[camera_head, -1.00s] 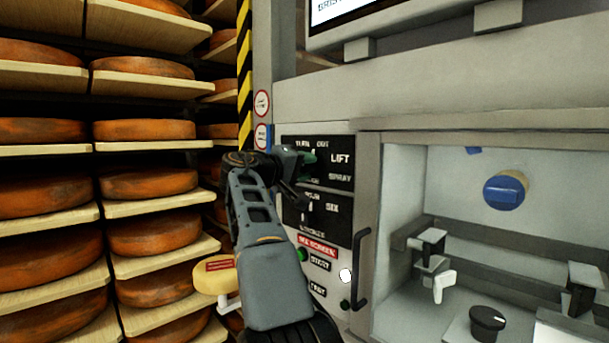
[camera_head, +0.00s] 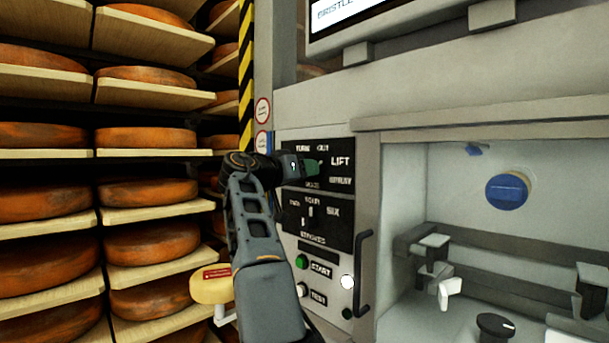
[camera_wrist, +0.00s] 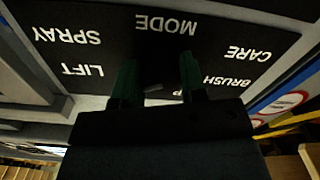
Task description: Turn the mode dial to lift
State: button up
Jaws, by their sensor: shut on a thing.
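The mode plate (camera_head: 335,181) is the upper black plate on the machine's front; LIFT is readable at its right. My gripper (camera_head: 312,166) reaches it from the left, its green fingertips at the plate's middle. In the wrist view the plate (camera_wrist: 110,22) appears upside down, with MODE, SPRAY, LIFT, CARE and BRUSH readable and one label partly covered. The two green fingers of my gripper (camera_wrist: 158,78) are shut on the mode dial (camera_wrist: 152,88), of which only a small pale bit shows between them. The dial's pointing direction cannot be told.
A second black plate (camera_head: 318,222) with a dial sits below, above START (camera_head: 302,262) and TEST (camera_head: 303,290) buttons. A black handle (camera_head: 362,275) stands out at right. An open bay with a blue knob (camera_head: 507,191) lies right; shelved cheese wheels (camera_head: 146,132) stand left.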

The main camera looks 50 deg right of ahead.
jog(key=shift+m, duration=0.6)
jog(key=o, duration=0.9)
jog(key=w+a+b, duration=0.1)
jog(key=a, duration=1.2)
jog(key=shift+a, duration=0.4)
